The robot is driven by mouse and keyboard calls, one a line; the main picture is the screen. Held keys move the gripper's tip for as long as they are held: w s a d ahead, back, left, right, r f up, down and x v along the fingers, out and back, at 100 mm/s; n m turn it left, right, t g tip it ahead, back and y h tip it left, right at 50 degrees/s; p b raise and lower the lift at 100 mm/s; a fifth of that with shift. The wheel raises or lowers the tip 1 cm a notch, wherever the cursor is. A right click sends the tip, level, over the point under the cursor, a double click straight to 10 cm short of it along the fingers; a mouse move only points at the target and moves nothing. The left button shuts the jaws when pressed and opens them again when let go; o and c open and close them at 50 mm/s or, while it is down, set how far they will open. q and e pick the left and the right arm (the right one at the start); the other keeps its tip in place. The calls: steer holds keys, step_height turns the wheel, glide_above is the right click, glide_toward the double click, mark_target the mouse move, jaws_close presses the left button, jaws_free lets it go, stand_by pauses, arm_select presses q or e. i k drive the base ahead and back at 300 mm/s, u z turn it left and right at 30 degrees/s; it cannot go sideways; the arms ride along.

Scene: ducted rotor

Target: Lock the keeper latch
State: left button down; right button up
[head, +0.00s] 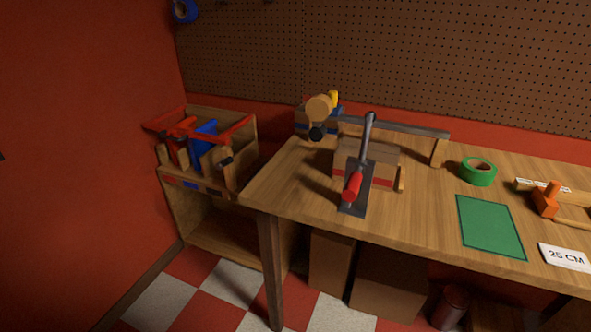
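A dark grey metal plate (346,205) stands near the front left part of the workbench. A red grip (352,187) sits in front of it, and a grey lever (367,137) with a rounded top rises behind. I cannot tell for sure which part is the keeper latch, or whether it is locked. Behind the plate is a wooden block (383,152) with a red band. A long grey bar (410,128) runs above the block towards a wooden post (438,153) at the right. Neither of my grippers shows in the head view.
A round wooden disc (319,107) with black and yellow parts is behind left. Green tape (478,171), a green mat (489,227), a "25 CM" card (565,257) and an orange tool (546,199) lie right. A tool crate (243,146) stands left. The front left bench top (290,190) is clear.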

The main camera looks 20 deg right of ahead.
mark_target(224, 161)
steer(key=z, duration=0.6)
steer(key=i, duration=1)
